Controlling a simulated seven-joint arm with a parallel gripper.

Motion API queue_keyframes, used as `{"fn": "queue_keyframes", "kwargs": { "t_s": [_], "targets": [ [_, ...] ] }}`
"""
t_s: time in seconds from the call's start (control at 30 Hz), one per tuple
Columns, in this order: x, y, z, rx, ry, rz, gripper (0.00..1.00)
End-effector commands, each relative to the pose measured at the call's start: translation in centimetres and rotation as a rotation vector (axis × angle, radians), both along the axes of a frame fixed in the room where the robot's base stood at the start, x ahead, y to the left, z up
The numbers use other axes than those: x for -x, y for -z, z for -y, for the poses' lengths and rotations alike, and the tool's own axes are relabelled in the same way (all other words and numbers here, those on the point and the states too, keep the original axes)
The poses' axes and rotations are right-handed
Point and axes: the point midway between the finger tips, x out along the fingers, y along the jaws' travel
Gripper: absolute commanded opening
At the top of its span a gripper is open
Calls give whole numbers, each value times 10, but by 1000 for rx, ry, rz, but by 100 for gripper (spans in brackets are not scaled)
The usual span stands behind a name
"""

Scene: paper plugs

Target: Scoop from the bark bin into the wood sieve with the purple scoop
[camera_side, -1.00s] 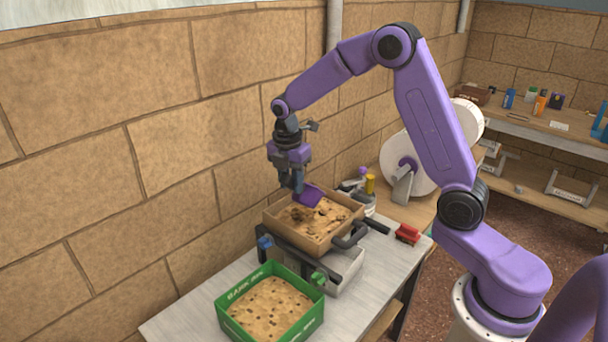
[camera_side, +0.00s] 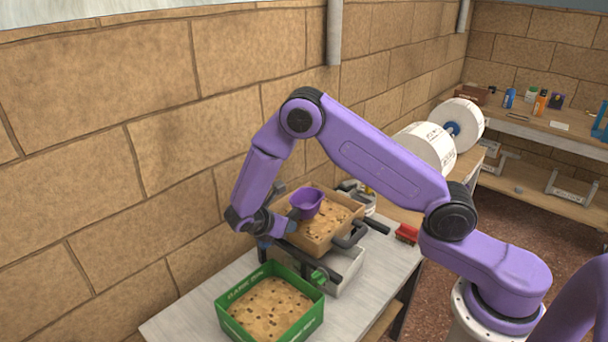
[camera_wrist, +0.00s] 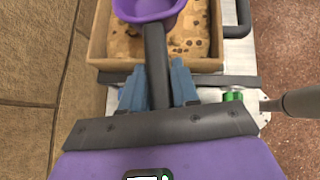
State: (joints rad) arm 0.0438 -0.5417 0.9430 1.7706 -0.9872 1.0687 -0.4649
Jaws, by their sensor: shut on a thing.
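The purple scoop (camera_side: 307,202) is over the wood sieve (camera_side: 318,245), its bowl upright. In the wrist view the scoop's bowl (camera_wrist: 148,8) is at the top, and its dark handle runs down between the blue fingers of my gripper (camera_wrist: 158,85). My gripper (camera_side: 293,217) is shut on that handle. The sieve holds tan material with dark bits, and its wooden wall (camera_wrist: 97,35) shows in the wrist view. The green bark bin (camera_side: 308,323) stands in front of the sieve and holds tan material with dark bits. The scoop's contents are not clear.
The sieve rests on dark rails (camera_side: 350,272) above a pale tray (camera_side: 345,285) on the grey table (camera_side: 185,322). A green knob (camera_side: 319,277) sits between bin and sieve. A red object (camera_side: 407,233) lies at right. The brick wall is close behind.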

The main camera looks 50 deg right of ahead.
Motion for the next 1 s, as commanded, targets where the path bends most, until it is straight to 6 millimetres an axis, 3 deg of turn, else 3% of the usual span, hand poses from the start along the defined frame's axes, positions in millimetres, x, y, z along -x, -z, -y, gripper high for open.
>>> {"fn": "queue_keyframes", "kwargs": {
  "t_s": [0.27, 1.0],
  "targets": [
    [-1, -6, 1, -3, 2, 2, 0],
    [-1, -81, 0, -5, 3, 2, 0]
  ]
}}
